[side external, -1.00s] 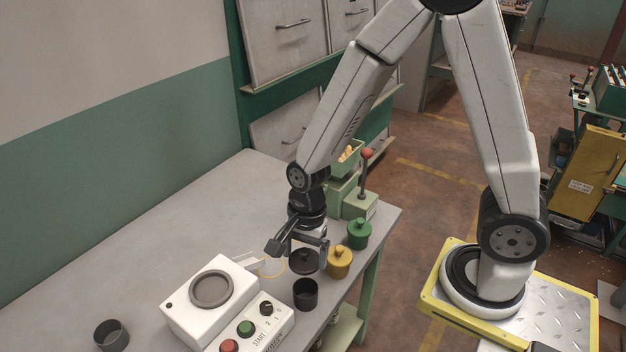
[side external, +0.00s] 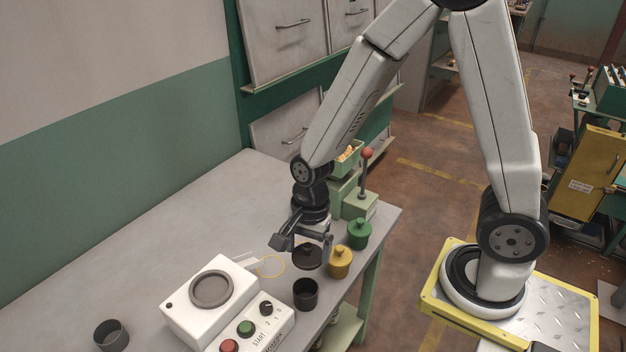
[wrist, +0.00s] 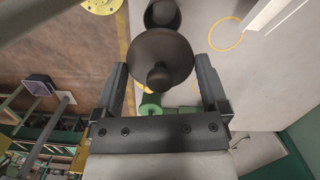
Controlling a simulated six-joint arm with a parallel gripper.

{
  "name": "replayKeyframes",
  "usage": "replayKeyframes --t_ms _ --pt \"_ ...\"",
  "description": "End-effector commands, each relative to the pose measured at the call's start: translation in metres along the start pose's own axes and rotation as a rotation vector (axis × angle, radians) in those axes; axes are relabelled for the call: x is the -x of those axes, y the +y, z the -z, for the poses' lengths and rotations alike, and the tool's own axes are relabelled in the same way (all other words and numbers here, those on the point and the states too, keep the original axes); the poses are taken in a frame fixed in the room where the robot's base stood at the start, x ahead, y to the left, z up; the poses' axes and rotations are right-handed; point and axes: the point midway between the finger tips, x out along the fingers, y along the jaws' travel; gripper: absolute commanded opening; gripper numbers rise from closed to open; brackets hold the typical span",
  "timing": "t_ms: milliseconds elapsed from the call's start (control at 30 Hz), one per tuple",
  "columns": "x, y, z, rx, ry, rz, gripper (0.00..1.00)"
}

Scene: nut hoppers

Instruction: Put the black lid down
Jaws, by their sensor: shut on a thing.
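The black lid (side external: 307,258) is a dark round disc with a knob, below my gripper (side external: 309,250) in the side view. In the wrist view the lid (wrist: 160,55) lies between the two fingertips of my gripper (wrist: 160,68), its knob towards the camera. My gripper is shut on the lid. I cannot tell how high the lid is above the table. An open black cup (side external: 305,294) stands in front of the lid, near the table edge; its top shows partly behind the lid in the wrist view (wrist: 162,13).
A yellow lidded pot (side external: 340,263) and a green lidded pot (side external: 359,235) stand close on the right. A thin yellow ring (side external: 271,268) marks bare table left of the lid.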

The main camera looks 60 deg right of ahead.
Motion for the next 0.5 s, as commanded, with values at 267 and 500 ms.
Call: replayKeyframes --t_ms 267,500 --pt "-0.009 0.013 0.028 0.014 0.000 -0.003 0.38" --pt "-0.011 0.015 0.032 0.022 0.000 -0.003 0.38"
